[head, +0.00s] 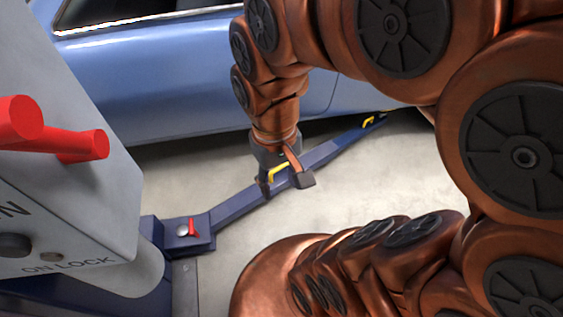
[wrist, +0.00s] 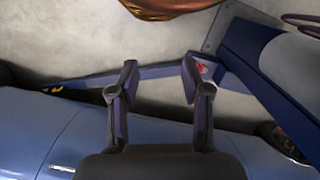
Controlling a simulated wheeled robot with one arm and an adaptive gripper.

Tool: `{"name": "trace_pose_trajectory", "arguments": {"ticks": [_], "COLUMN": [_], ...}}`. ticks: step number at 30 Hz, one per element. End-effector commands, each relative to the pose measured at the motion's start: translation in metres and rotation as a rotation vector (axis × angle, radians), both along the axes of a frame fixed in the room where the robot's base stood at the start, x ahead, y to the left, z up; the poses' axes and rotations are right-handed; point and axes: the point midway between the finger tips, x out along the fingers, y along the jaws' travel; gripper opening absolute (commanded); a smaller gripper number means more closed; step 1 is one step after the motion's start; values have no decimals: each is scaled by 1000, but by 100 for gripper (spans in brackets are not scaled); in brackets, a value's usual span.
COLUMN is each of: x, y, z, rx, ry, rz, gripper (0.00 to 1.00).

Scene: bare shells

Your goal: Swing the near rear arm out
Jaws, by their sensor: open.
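The lift arm (head: 237,206) is a long dark-blue beam. In the head view it runs from its pivot block at lower left toward the underside of the blue car at upper right. A red lever (head: 194,228) sits on the pivot block.
The blue car (head: 200,75) stands behind the beam. A grey control box (head: 65,170) with red knobs (head: 80,145) is close at left. Bare concrete floor (head: 340,195) lies on the near side of the beam. My copper arm hides much of the right side.

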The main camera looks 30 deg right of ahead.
Motion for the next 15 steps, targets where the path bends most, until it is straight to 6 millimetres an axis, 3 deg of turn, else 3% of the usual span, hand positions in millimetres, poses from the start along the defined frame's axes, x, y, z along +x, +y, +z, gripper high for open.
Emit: {"name": "trace_pose_trajectory", "arguments": {"ticks": [1, 15], "x": [15, 171], "y": [0, -27], "z": [-27, -162], "rx": [4, 44], "ry": [-1, -83], "rz": [-28, -387], "gripper": [48, 48]}}
